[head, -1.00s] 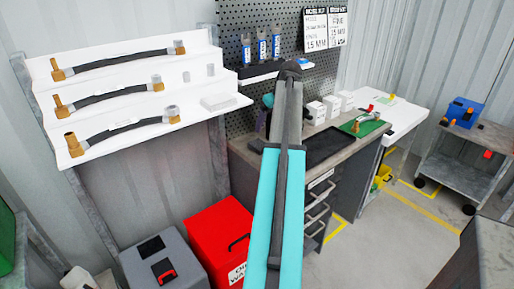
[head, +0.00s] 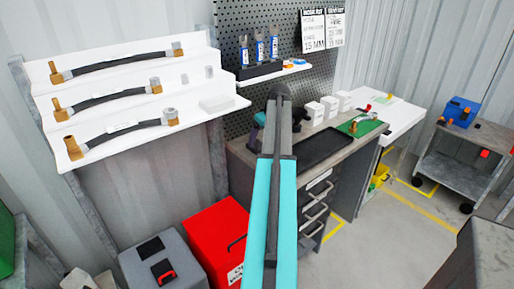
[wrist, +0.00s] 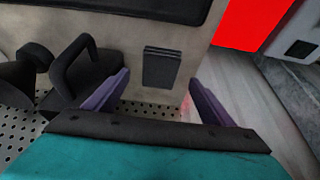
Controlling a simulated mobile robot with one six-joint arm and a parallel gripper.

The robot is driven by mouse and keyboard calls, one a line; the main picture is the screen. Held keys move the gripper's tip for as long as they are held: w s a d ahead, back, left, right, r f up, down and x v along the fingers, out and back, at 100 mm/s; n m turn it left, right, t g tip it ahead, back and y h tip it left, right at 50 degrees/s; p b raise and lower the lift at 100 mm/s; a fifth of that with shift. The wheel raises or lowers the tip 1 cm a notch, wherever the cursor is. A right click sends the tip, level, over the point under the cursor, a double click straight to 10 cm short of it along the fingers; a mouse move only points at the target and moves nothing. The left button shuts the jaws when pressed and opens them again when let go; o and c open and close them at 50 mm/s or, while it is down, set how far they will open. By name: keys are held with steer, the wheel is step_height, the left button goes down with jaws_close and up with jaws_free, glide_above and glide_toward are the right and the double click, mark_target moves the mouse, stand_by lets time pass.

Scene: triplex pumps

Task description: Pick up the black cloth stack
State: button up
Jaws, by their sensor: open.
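The black cloth stack (wrist: 161,67) is a small, flat, dark block on the pale bench top in the wrist view. My gripper (wrist: 157,90) shows as two purple fingers, open and empty. The stack lies beyond the fingertips, roughly centred in the gap and apart from both fingers.
A black handled object (wrist: 82,75) stands close beside the left finger. A dark tray (head: 325,149) lies on the bench, with white boxes (head: 322,109) behind it. A perforated board (wrist: 150,107) backs the bench. A red bin (head: 216,240) stands on the floor.

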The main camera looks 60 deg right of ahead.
mark_target(258, 145)
steer(key=shift+w+f, duration=0.1)
stand_by(0.3)
steer(key=shift+p+x, duration=0.75)
steer(key=shift+x, duration=1.75)
steer(key=shift+d, duration=0.1)
steer(key=c, duration=1.2)
steer(key=shift+o, duration=0.2)
step_height(258, 145, up, 10)
steer(key=b, duration=0.1)
steer(key=shift+b, duration=0.4)
